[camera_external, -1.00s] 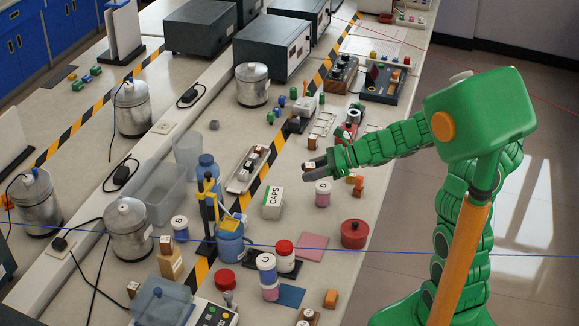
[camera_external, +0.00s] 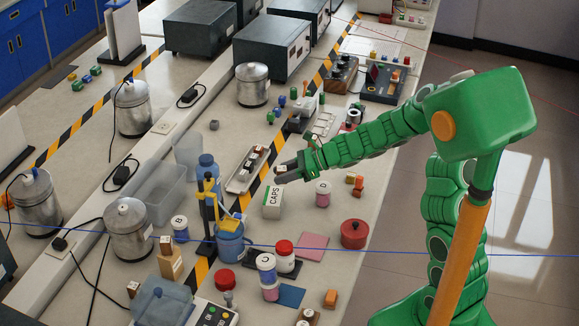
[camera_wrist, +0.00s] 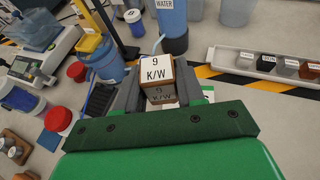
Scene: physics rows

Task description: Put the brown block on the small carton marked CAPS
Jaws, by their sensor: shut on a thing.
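The brown block (camera_wrist: 157,88), with a white label reading 9 K/W, is held between the grey fingers of my gripper (camera_wrist: 155,88) in the wrist view. In the external view my gripper (camera_external: 283,172) is shut on the block (camera_external: 281,169), of which only a small part shows. The small white carton marked CAPS (camera_external: 272,203), with a green edge, stands on the bench. My gripper and the block appear just above and beyond it in the picture; the exact height gap cannot be told. In the wrist view the carton is mostly hidden behind my gripper.
A pale tray of small labelled blocks (camera_external: 240,182) lies left of my gripper. A blue jug (camera_external: 230,246) stands nearer the camera, left of the carton. A white jar with a pink base (camera_external: 323,194) stands to the right, with a red pot (camera_external: 354,234) beyond open bench.

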